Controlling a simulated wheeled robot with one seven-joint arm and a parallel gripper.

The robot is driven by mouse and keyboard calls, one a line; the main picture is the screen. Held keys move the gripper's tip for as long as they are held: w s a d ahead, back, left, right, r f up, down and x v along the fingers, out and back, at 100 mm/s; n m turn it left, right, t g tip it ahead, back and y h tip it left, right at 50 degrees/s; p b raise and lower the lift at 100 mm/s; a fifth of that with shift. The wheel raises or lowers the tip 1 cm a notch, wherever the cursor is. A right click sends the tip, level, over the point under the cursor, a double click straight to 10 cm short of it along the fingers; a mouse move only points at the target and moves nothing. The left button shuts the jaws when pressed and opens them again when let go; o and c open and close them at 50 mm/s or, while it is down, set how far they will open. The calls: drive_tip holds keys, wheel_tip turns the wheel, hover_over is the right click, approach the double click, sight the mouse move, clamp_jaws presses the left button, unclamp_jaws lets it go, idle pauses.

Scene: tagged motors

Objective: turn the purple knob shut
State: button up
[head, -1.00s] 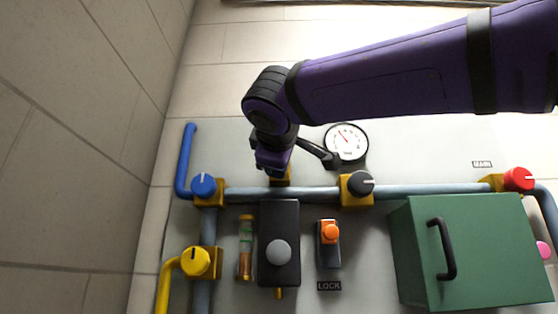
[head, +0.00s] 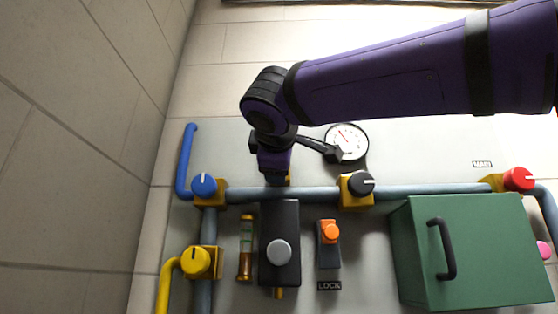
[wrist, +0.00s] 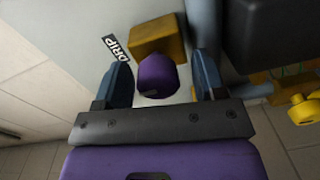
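The purple knob (wrist: 157,77) sits on a yellow valve block (wrist: 158,38) beside a DRIP label in the wrist view. My gripper (wrist: 162,66) is open, with one blue-grey finger on each side of the knob. Gaps show between the knob and both fingers, so it is not clamped. In the head view my gripper (head: 274,176) is over the pipe at the upper middle.
A blue knob (head: 203,186) is left of my gripper and a black knob (head: 361,183) right. A dark box with a grey knob (head: 279,251) is below. A gauge (head: 346,142) sits close to my wrist. A green cabinet (head: 465,250) juts out at right.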

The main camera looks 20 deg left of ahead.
drive_tip(key=v, duration=1.1)
drive_tip(key=shift+d, duration=0.1)
idle(0.6)
